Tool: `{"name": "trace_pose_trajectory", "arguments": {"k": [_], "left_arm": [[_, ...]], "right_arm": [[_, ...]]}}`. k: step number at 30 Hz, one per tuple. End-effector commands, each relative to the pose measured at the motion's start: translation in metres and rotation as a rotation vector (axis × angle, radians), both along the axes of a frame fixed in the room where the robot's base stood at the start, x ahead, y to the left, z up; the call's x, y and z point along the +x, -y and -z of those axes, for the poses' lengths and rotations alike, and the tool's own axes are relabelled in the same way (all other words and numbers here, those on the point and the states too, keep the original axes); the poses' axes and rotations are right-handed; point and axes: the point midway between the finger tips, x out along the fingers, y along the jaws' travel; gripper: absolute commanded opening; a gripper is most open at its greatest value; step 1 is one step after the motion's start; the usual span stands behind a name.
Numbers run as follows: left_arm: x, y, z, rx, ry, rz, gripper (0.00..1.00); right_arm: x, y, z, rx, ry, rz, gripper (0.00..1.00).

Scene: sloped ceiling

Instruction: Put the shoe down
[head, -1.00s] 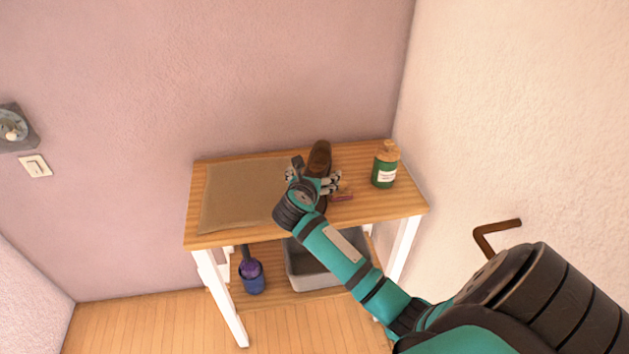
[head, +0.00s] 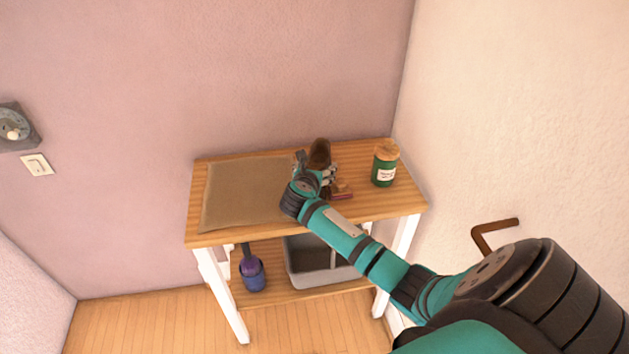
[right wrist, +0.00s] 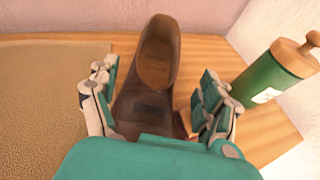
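The brown shoe (head: 319,152) is on the wooden table top (head: 365,207), at the right of the tan mat (head: 243,192). The shoe's near end is hidden behind my gripper. My left gripper is out of view.
A green jar (head: 384,168) with a wooden lid stands at the right end of the table. A grey bin (head: 312,270) and a blue-purple item (head: 252,272) are on the lower shelf. Walls close in behind and right.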

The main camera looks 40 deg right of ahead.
Motion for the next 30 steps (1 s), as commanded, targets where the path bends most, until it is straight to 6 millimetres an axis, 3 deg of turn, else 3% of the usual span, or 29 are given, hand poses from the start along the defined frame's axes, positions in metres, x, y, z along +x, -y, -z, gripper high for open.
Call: {"name": "trace_pose_trajectory", "arguments": {"k": [2, 12, 22, 30], "left_arm": [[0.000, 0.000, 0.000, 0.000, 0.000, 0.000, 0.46], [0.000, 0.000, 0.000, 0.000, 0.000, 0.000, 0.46], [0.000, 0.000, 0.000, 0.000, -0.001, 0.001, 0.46], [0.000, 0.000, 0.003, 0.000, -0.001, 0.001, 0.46]], "right_arm": [[0.000, -0.001, 0.001, 0.001, 0.000, -0.001, 0.66], [0.000, -0.001, 0.001, 0.002, -0.001, -0.002, 0.22], [0.001, -0.002, -0.009, 0.002, 0.004, -0.002, 0.20], [0.001, -0.001, -0.060, 0.003, 0.009, -0.002, 0.20]]}}
